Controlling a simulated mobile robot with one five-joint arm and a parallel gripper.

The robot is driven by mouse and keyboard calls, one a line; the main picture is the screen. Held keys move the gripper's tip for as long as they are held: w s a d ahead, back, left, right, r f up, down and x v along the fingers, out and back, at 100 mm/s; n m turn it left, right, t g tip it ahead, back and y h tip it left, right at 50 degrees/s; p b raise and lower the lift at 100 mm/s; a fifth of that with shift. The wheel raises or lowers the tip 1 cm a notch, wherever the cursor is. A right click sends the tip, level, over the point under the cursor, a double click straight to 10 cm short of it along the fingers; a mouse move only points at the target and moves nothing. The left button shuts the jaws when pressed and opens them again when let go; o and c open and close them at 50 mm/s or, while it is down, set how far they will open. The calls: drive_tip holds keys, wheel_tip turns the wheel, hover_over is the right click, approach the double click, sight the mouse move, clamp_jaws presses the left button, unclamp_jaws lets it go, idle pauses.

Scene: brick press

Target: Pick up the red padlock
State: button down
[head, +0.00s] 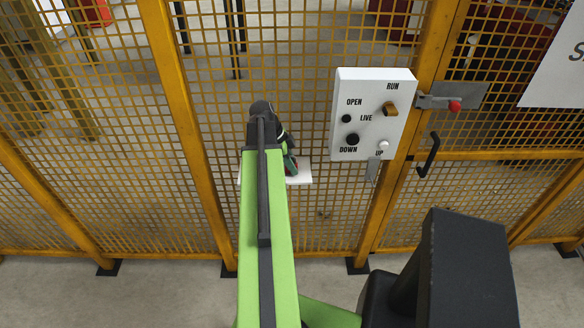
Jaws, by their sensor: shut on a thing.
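My gripper (289,163) is at the far end of my green arm, over a small white shelf (303,174) at the fence. The arm hides most of the gripper and shelf. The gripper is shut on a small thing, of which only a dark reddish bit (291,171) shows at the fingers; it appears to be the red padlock. Its shape is hidden, and I cannot tell whether it touches the shelf.
A white control panel (373,115) with knobs and buttons is on the yellow mesh fence (180,120), right of my gripper. Farther right are a grey latch with a red knob (455,106) and a black door handle (429,156). Bare floor lies in front.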

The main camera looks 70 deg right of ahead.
wheel_tip(320, 180, up, 4)
drive_tip(key=p, duration=0.4)
drive_tip(key=shift+r, duration=0.25)
drive_tip(key=s+a+r+p, duration=0.2)
drive_tip(key=s+r+p, duration=0.4)
drive_tip(key=s, duration=0.5)
drive_tip(key=shift+s, duration=0.25)
drive_tip(key=shift+f, duration=0.15)
